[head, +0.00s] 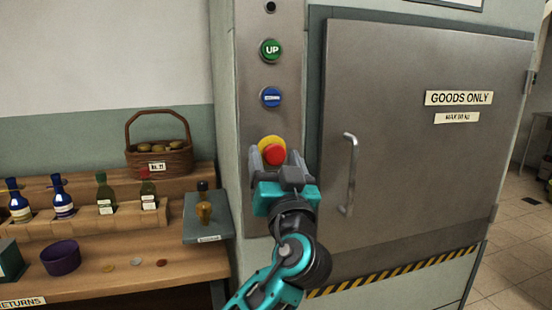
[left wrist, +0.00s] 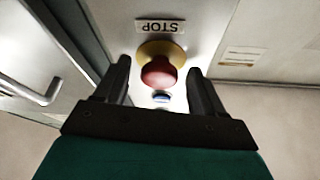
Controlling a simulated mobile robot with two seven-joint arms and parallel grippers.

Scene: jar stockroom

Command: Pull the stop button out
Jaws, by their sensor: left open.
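The red mushroom-shaped stop button (head: 274,154) sits on a yellow collar (head: 269,144) low on the grey metal control panel. In the left wrist view the red button (left wrist: 159,73) is in the middle, with a STOP label (left wrist: 160,26) upside down beyond it. My left gripper (head: 276,165) is open at the button. In the left wrist view its two fingers (left wrist: 160,82) stand on either side of the red cap, with a gap on each side. I cannot tell how deep the fingers reach around the cap. My right gripper is not in view.
Above on the panel are a green UP button (head: 270,50) and a blue button (head: 270,97). To the right is a closed metal door (head: 420,150) with a bar handle (head: 349,174). On the left, a wooden shelf (head: 190,262) holds bottles, a basket (head: 160,158) and a purple bowl (head: 61,258).

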